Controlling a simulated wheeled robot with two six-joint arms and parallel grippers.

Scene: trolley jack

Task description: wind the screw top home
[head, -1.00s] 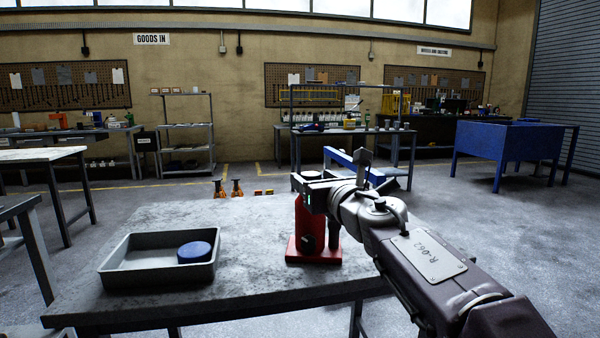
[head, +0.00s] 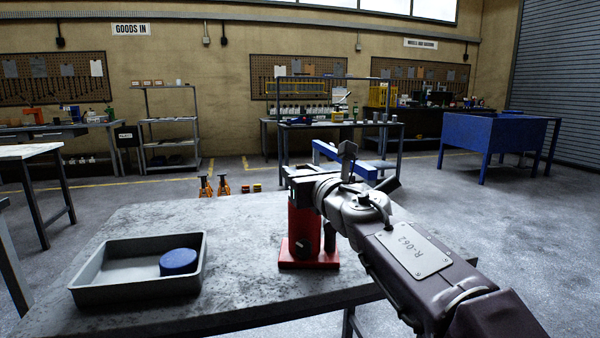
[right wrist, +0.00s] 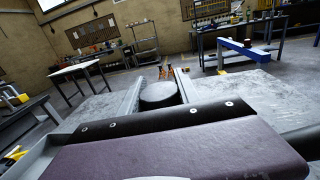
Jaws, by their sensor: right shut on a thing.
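A red bottle-shaped jack (head: 302,232) stands upright on its square red base on the grey table (head: 235,225). My right gripper (head: 302,178) is at the top of the jack, coming in from the right. In the right wrist view, its two fingers lie on either side of a round grey screw top (right wrist: 159,95), and it is shut on it. In the head view the gripper mostly hides the screw top, so I cannot tell how far it sits above the body. My left gripper is not in view.
A grey tray (head: 85,287) left of the jack holds a round blue lid-like piece (head: 180,262). The table between tray and jack is clear. Orange stands (head: 223,186) are on the floor behind the table. A blue-topped bench (head: 495,135) stands far right.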

